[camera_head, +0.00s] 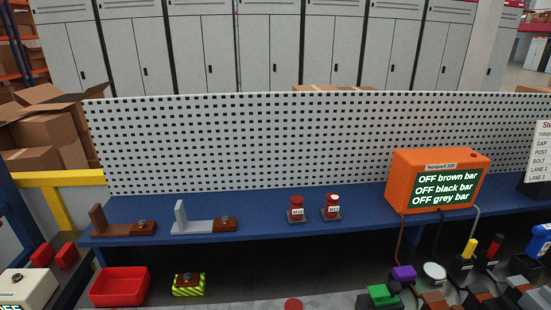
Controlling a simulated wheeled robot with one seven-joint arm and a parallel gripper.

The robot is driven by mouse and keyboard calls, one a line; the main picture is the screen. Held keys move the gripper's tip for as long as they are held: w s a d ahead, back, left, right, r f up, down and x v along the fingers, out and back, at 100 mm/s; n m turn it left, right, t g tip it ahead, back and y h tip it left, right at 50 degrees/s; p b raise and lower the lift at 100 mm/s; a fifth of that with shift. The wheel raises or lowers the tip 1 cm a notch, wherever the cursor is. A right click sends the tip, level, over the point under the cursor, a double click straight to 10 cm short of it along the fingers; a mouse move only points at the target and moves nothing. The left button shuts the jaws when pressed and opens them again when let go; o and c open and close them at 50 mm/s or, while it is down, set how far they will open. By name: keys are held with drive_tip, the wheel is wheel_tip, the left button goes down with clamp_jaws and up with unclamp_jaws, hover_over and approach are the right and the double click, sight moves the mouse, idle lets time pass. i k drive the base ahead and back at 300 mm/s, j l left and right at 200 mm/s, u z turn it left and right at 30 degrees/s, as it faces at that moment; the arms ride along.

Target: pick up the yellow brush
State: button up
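A yellow upright handle (470,247) stands in a dark labelled base at the lower right, below the blue shelf. I take it for the yellow brush; no bristles show, and its lower end is hidden in or behind the base. My gripper is not in view, so its place and state do not show.
A red handle (494,247) stands close to its right, and a white round disc (434,272) to its left. The orange box (437,180) stands above on the blue shelf (260,214), cables hanging down.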

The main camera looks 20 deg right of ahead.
sight(466, 257)
drive_tip(key=z, duration=1.15)
drive_tip(key=k+l+u, duration=0.1)
drive_tip(key=u, duration=0.3)
drive_tip(key=k+l+u, duration=0.15)
drive_tip(key=u, duration=0.2)
drive_tip(key=k+l+u, duration=0.1)
drive_tip(key=u, duration=0.3)
drive_tip(key=k, duration=0.05)
